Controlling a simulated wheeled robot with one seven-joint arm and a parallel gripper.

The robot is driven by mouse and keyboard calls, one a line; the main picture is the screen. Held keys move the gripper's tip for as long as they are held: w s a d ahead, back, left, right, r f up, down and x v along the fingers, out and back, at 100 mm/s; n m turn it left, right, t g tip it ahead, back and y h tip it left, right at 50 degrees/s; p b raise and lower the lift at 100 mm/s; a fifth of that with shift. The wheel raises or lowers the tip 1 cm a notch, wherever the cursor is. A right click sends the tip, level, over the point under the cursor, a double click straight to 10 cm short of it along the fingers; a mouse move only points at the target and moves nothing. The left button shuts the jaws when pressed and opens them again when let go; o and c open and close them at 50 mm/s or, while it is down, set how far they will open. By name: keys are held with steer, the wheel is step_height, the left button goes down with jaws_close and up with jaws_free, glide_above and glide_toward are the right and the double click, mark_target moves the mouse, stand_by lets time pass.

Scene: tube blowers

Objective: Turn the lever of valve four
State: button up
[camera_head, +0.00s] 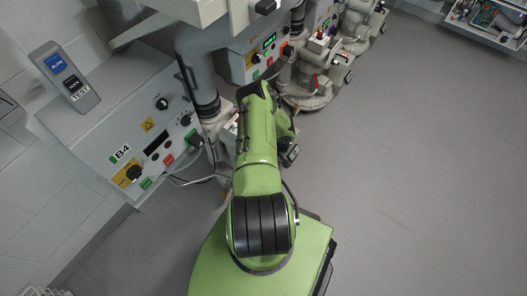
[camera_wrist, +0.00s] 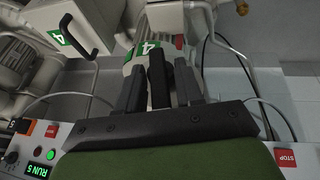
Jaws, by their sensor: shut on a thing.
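In the wrist view, my gripper (camera_wrist: 159,92) points at a pale valve body that bears a green label with a white 4 (camera_wrist: 148,48). Its two dark fingers stand on either side of a black lever (camera_wrist: 159,78) and are shut on it. The lever's far end lies close to the label. How far the lever is turned cannot be told. In the head view, my green arm covers this spot, and the gripper and lever are hidden.
A grey panel marked B4 (camera_head: 121,154) stands left of my arm. In the wrist view, a box with a black handle (camera_wrist: 82,36) is at upper left, and a red STOP plate (camera_wrist: 291,158) at lower right. Loose cables hang nearby. Open floor (camera_head: 420,180) lies to the right.

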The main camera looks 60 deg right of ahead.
steer(key=shift+s+d+y+b, duration=0.1)
steer(key=shift+d+y+b, duration=0.15)
steer(key=shift+y+b, duration=0.5)
steer(key=shift+y, duration=0.25)
steer(key=o, duration=0.7)
steer(key=p+v, duration=0.2)
steer(key=v, duration=0.3)
steer(key=p+v, duration=0.1)
steer(key=v, duration=0.4)
steer(key=p+v, duration=0.2)
steer(key=v, duration=0.3)
steer(key=shift+s+a+r+p, duration=0.1)
steer(key=shift+s+r+p, duration=0.1)
steer(key=shift+s+p, duration=0.2)
steer(key=shift+s, duration=0.15)
